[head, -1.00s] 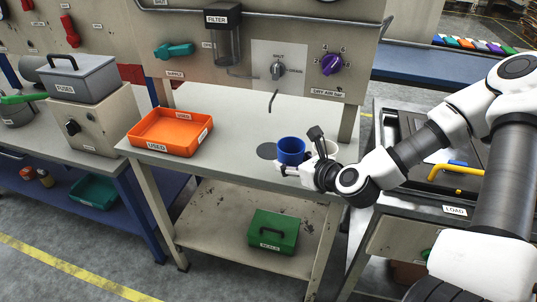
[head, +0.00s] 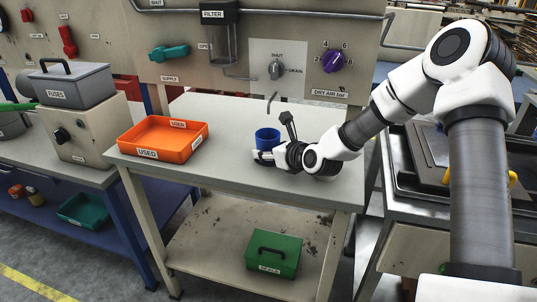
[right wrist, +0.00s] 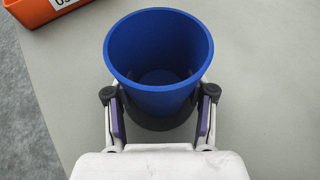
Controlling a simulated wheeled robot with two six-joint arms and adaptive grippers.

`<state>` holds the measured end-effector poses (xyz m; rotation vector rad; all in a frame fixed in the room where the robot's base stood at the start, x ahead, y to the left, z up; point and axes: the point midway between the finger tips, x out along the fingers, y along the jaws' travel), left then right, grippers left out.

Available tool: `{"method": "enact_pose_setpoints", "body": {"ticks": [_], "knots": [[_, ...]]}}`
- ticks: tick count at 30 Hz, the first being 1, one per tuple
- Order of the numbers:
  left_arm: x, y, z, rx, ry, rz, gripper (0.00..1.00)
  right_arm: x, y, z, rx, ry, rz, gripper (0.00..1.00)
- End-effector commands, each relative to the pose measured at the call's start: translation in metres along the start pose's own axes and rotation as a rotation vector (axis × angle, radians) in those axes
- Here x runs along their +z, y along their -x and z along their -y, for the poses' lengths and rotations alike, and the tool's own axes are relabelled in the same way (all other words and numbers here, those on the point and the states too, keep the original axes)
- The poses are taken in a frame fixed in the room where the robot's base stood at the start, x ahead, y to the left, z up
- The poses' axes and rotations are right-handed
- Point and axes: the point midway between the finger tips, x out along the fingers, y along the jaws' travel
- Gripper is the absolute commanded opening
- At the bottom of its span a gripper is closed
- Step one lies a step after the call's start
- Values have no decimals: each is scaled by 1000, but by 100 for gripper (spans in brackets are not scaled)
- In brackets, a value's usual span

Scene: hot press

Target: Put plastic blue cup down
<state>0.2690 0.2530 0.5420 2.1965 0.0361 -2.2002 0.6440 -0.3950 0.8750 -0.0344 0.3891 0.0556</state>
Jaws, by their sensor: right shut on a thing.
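The blue plastic cup (head: 267,138) is upright at the worktable (head: 225,160), below the drain spout (head: 271,100). In the right wrist view the cup (right wrist: 160,55) is empty, with its open rim facing up. My right gripper (head: 264,156) is shut on the cup, one finger on each side; both fingers show in the wrist view (right wrist: 160,103). A dark round patch (right wrist: 160,119) shows under the cup's near side. I cannot tell whether the cup's base touches the surface. My left gripper is not in view.
An orange tray (head: 128,142) marked USED stands at the table's left. The panel with the filter (head: 217,40) and a purple knob (head: 333,61) rises behind. A green box (head: 274,255) sits on the lower shelf. The table between tray and cup is clear.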

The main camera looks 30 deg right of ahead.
Motion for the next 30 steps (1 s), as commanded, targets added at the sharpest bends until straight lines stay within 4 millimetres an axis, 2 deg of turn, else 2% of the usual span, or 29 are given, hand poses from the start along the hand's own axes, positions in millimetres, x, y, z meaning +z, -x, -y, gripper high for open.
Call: {"method": "enact_pose_setpoints", "body": {"ticks": [7,8,9,10,18,22,30], "knots": [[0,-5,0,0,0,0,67,-4,-1,0,0,0,0,17],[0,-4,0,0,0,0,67,-3,-1,0,0,0,0,61],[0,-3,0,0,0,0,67,-2,-1,0,0,0,0,76],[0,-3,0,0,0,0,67,-2,-1,0,0,0,0,80],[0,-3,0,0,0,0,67,-2,0,0,0,0,0,80],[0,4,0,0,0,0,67,3,4,0,0,-3,1,80],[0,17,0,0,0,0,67,5,60,0,0,-10,4,80]]}}
